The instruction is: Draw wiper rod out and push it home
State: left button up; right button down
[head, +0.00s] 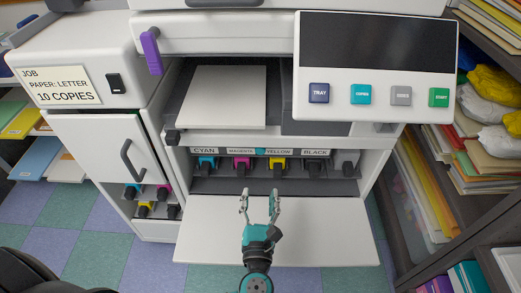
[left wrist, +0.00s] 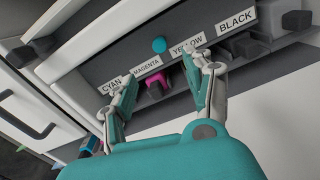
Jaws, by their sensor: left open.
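A small round teal knob (head: 261,152) sits on the label strip between the MAGENTA and YELLOW labels; it may be the wiper rod's end. It also shows in the left wrist view (left wrist: 158,45), flush-looking, with its shaft hidden. My left gripper (head: 259,192) is open and empty, in front of the toner bay and over the lowered front door (head: 325,235). In the left wrist view its two fingers (left wrist: 165,75) are spread, apart from the knob. My right gripper is out of view.
Cyan (head: 207,163), magenta (head: 242,164), yellow (head: 277,164) and black (head: 313,166) cartridges sit below the labels. A control panel (head: 375,65) overhangs at upper right. A shelf unit (head: 440,170) stands at right, a white cabinet (head: 95,150) at left.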

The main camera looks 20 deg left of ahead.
aim_at(260, 151)
pick_arm(q)
jog(key=b+x, duration=0.1)
jog(key=x, duration=1.4)
jog(key=shift+f, duration=0.1)
jog(key=shift+w+a, duration=0.25)
jog(key=shift+w, duration=0.4)
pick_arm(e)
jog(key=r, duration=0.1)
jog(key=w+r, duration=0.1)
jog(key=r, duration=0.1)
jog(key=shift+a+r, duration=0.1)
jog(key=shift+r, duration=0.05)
pick_arm(q)
jog(key=shift+c, duration=0.4)
grip_shut()
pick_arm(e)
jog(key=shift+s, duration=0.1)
